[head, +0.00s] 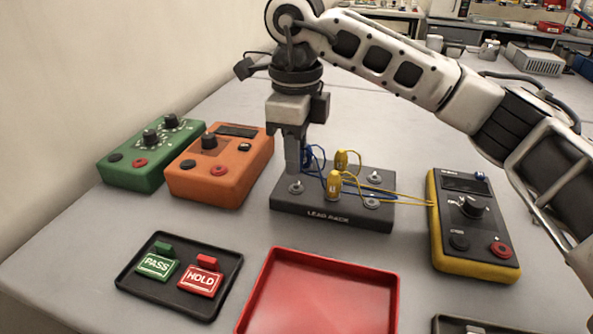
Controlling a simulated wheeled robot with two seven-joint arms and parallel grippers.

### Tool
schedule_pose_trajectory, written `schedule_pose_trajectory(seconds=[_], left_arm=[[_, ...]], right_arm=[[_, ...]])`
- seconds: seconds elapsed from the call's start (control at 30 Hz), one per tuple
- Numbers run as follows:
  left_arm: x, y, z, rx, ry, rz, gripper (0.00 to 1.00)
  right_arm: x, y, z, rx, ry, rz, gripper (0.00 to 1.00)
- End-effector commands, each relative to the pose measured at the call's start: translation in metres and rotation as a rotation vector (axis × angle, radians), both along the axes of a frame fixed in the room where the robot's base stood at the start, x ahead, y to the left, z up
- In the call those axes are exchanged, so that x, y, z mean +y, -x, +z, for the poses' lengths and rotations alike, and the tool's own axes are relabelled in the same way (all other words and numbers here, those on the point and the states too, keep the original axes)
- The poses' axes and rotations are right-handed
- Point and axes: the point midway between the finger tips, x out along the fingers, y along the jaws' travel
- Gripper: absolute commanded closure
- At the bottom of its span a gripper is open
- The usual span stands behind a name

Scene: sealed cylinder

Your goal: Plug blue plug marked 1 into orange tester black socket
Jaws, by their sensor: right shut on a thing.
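The orange tester (232,181) stands at the left beside the green one. Its black socket (188,161) is at the front left of its top face, with a red socket to the right of it. My right gripper (292,170) points down over the left part of the dark lead rack (332,216), to the right of the orange tester. It is shut on a blue plug, mostly hidden by the fingers; its number cannot be read. A blue lead (318,160) loops from beside the fingers across the rack. My left gripper is not in view.
Two yellow plugs (334,184) stand on the rack, with yellow leads running to the yellow tester (474,244) at right. The green tester (144,171) is at far left. A black tray (130,279) with PASS and HOLD tags and a red tray (320,291) lie in front.

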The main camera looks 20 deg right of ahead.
Motion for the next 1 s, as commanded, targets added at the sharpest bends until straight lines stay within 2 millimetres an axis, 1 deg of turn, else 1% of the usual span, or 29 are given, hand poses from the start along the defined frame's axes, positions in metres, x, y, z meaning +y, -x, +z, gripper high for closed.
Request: schedule_pose_trajectory(seconds=[0.03, 0.53, 1.0], left_arm=[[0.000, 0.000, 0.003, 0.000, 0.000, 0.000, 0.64], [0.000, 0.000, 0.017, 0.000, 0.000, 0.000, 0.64], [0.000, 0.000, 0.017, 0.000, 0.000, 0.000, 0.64]], right_arm=[[0.000, 0.000, 0.004, -0.001, -0.001, 0.000, 1.00], [0.000, 0.000, 0.023, -0.001, -0.001, 0.000, 1.00], [0.000, 0.000, 0.024, 0.000, 0.000, 0.000, 1.00]])
